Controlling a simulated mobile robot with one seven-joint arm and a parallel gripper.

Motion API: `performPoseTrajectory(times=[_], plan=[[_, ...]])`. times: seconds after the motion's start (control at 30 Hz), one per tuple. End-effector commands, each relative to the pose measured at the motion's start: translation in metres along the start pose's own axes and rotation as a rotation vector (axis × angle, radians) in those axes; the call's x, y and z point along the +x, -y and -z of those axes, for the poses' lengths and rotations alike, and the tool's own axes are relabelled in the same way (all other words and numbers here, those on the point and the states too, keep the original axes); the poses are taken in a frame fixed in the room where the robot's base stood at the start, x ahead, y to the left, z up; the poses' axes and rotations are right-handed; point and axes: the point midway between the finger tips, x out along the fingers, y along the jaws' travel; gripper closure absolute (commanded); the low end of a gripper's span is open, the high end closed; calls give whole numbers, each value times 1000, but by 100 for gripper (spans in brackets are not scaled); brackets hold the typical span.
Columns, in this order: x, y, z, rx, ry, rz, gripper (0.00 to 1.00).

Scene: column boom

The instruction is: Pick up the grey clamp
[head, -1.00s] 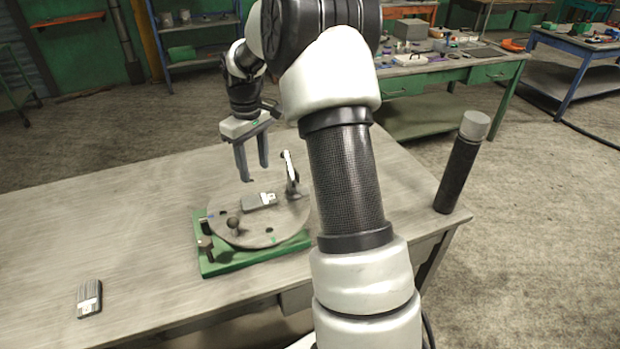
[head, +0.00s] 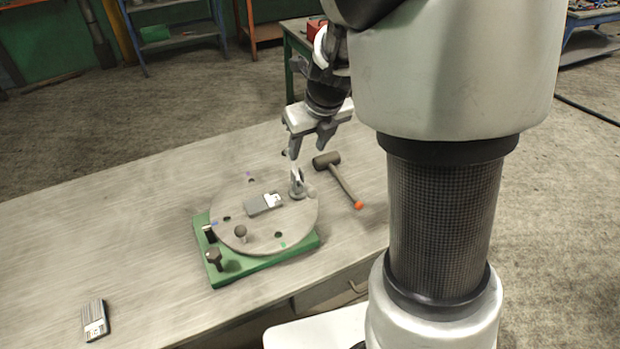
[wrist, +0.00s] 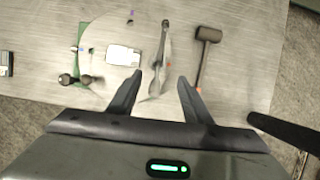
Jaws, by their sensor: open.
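The grey clamp (head: 297,184) stands at the right edge of a round grey disc (head: 240,195). In the wrist view the clamp (wrist: 160,60) lies lengthwise in line with the gap between my fingers, its near part close to the fingertips. My gripper (head: 308,149) is open and empty. In the head view it hangs above and slightly behind the clamp. Its two fingers also show in the wrist view (wrist: 160,76). I cannot tell the exact height between the fingertips and the clamp.
The disc sits on a green base (head: 262,268) with dark knobs. A grey block with a white label (head: 264,204) lies on the disc. A mallet (head: 327,160) lies just right of the disc. Another labelled block (head: 95,320) lies front left.

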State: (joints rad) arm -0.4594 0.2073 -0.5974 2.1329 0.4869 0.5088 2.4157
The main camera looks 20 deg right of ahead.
Motion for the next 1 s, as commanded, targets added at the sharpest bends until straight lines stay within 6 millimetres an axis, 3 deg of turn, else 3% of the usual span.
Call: performPoseTrajectory(times=[0.17, 0.5, 0.63, 0.87, 1.0], plan=[[20, 1, 2, 42, 0, 2, 55], [96, 1, 2, 38, 1, 2, 55], [114, 0, 2, 37, 2, 1, 55], [128, 0, 1, 35, 3, 1, 55], [150, -1, 4, 36, 1, 1, 55]])
